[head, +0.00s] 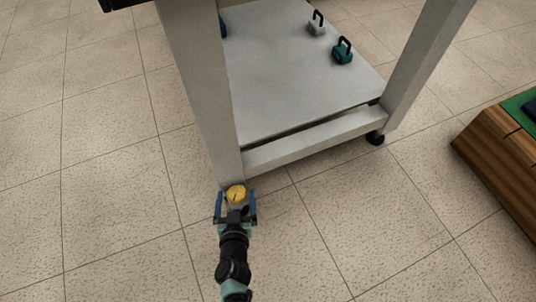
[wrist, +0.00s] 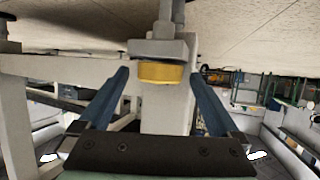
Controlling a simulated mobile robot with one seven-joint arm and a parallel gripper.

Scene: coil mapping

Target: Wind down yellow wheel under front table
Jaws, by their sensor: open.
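The yellow wheel (head: 236,193) is a small round disc at the foot of the front table's near left leg (head: 204,95). In the wrist view the yellow wheel (wrist: 161,73) shows edge-on, level, against a grey bracket and the pale leg. My gripper (head: 236,203) is at the wheel, with one blue finger to its left and one to its right. In the wrist view the fingers of my gripper (wrist: 159,80) are spread wide, with a visible gap on each side of the wheel. I cannot tell from these views whether the wheel lies fully between the fingertips in depth.
The table's lower shelf (head: 290,90) carries a grey block (head: 316,27) and a teal block (head: 342,52) with dark handles. A black caster (head: 375,138) is under the right leg. A wooden box (head: 500,145) stands at the right. The tiled floor to the left is clear.

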